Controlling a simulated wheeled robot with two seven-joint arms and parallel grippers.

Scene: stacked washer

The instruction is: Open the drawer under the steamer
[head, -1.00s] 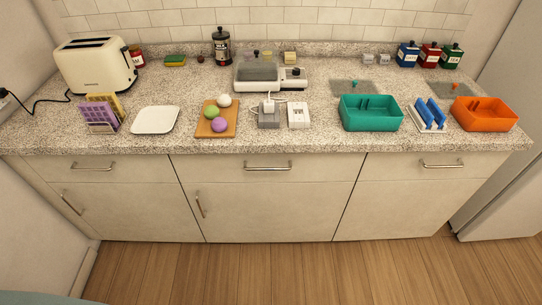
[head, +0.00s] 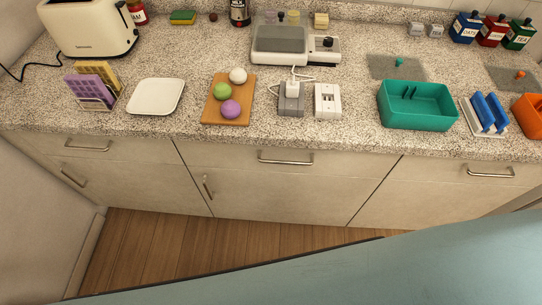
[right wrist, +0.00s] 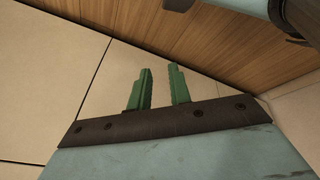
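The steamer, a white appliance with a grey top and a control knob (head: 281,45), stands at the back middle of the counter. Below it is the middle drawer (head: 235,157), a pale front with a metal bar handle (head: 285,160). The drawer is shut, flush with its neighbours. My right gripper (right wrist: 160,70) shows in the right wrist view with two green fingers apart and nothing between them. Pale cabinet panels lie beyond the fingers; I cannot tell which panel they face. Neither gripper shows in the head view.
A left drawer (head: 88,145) and right drawer (head: 490,172) flank it, with doors below. The counter holds a toaster (head: 88,30), a white plate (head: 156,96), a cutting board (head: 214,112) and a teal bin (head: 418,119). The wood floor (head: 150,245) is clear.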

